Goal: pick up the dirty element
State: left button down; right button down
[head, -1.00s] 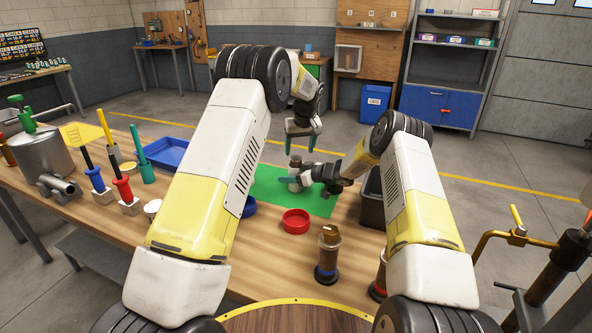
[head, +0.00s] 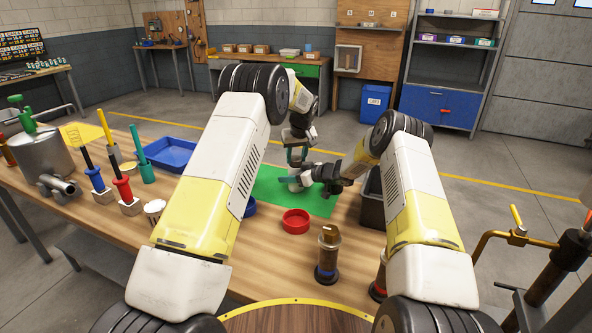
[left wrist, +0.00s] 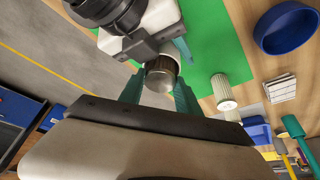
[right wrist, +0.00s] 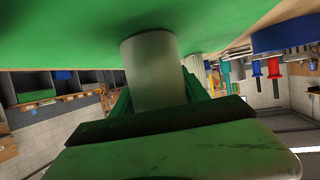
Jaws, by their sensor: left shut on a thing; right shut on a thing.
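The dirty element (left wrist: 160,76), a grey-brown cylinder with a round end, sits between the fingers of my left gripper (left wrist: 158,92). My left gripper is shut on it; in the head view this gripper (head: 297,157) is above the green mat, pointing down. My right gripper (head: 300,183) comes in from the side, just below. It is shut on a plain pale grey cylinder, the housing (right wrist: 153,70), at the mat. How deep the dirty element sits in the housing is hidden. A clean white pleated element (left wrist: 223,92) stands beside them.
The green mat (head: 268,188) lies on the wooden table. A red dish (head: 296,222), a blue dish (left wrist: 288,28) and a blue tray (head: 172,154) are near. A dark bin (head: 371,205) is right of the mat. A brown-topped cylinder (head: 328,255) stands in front.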

pick_arm(q)
notch_tip(320, 180, up, 10)
pick_arm(e)
jog(key=shift+c, duration=2.4)
grip_release()
